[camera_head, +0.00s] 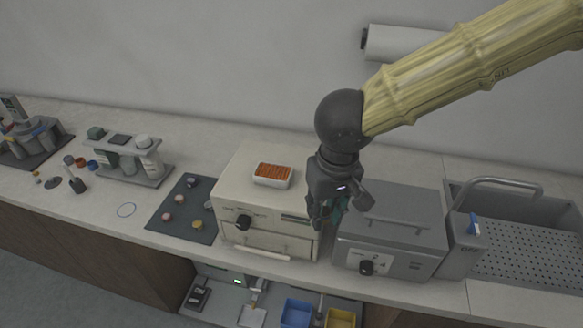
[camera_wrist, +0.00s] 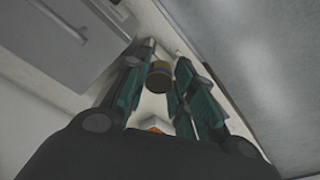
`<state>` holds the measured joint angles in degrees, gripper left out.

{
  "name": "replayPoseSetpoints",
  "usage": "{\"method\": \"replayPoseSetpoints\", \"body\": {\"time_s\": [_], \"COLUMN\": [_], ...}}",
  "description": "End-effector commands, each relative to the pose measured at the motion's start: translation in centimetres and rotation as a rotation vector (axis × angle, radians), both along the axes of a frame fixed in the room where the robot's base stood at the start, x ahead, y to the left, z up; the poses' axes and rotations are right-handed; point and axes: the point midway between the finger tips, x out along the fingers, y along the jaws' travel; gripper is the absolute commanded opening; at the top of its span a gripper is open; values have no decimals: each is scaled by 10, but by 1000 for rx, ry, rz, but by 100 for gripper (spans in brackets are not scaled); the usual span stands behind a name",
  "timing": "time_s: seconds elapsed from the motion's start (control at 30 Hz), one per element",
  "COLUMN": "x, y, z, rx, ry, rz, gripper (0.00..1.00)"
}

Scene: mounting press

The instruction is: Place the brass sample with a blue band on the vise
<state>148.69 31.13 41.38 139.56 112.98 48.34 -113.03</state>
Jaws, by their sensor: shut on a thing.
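My gripper (camera_head: 326,218) points down in front of the gap between the cream box oven and the grey box unit, above the counter. In the wrist view its two fingers (camera_wrist: 160,80) are closed on a small brass-coloured cylinder (camera_wrist: 159,77) with a dark bluish band. The cylinder sits between the fingertips. In the head view it is hidden by the fingers. I cannot make out a vise for certain in either view.
The cream oven (camera_head: 235,191) carries a white tray of orange pieces (camera_head: 272,176). The grey unit (camera_head: 400,213) and a sink (camera_head: 535,208) stand right. A dark mat (camera_head: 178,222) with several small samples lies left. Blue (camera_head: 297,313) and yellow bins (camera_head: 341,319) are below.

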Motion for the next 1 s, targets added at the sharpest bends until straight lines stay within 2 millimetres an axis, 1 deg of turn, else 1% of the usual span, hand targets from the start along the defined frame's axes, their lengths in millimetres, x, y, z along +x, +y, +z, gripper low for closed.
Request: {"method": "replayPoseSetpoints", "body": {"time_s": [0.03, 0.2, 0.5, 0.63, 0.8, 1.0], "x": [10, 44, 105, 128, 146, 148], "y": [1, 3, 8, 10, 11, 11], "z": [1, -2, -7, -10, -13, -20], "rx": [-1, -1, -2, -2, 0, -3], "ry": [0, -1, -1, -2, -1, 0], "rz": [-2, -4, -5, -4, -3, -2], "gripper": [0, 0, 0, 0, 0, 0]}}
